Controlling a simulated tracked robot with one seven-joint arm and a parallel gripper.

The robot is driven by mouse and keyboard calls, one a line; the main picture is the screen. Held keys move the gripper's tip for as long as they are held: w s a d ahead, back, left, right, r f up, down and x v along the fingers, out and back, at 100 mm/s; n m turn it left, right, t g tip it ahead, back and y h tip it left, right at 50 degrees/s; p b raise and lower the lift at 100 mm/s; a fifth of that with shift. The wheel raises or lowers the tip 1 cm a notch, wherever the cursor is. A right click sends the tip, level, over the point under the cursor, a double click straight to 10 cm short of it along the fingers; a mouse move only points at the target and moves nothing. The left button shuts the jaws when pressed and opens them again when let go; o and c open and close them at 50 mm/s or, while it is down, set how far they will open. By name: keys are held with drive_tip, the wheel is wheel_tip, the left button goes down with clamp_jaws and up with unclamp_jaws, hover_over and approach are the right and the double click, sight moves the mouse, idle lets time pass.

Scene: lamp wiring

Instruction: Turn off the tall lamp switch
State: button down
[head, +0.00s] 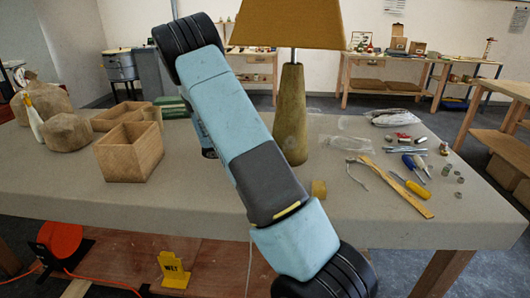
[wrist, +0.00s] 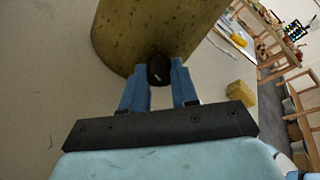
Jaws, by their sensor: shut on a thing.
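The tall lamp (head: 290,120) stands upright on the grey table, with a tan shade (head: 288,25) and a brownish tapered base. In the wrist view the lamp base (wrist: 140,35) fills the top. A small dark round switch knob (wrist: 159,70) sticks out from it toward me. My gripper (wrist: 160,80) has its two blue fingers on either side of the knob, shut on it. In the head view my arm crosses in front of the table and the gripper's fingers are hidden behind it.
A yellowish block (head: 319,189) sits on the table by the lamp; it also shows in the wrist view (wrist: 241,93). Screwdrivers (head: 417,188), a wooden ruler (head: 396,187) and small metal parts lie at right. An open wooden box (head: 129,152) stands at left. The table's front middle is mostly bare.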

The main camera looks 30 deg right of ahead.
drive_tip(key=shift+w, duration=0.1)
idle(0.4)
drive_tip(key=c, duration=0.9)
unclamp_jaws()
drive_tip(key=shift+o, duration=0.2)
drive_tip(key=shift+a, duration=0.1)
drive_tip(key=v, duration=1.3)
drive_tip(key=shift+a, duration=0.3)
drive_tip(key=shift+r, duration=0.15)
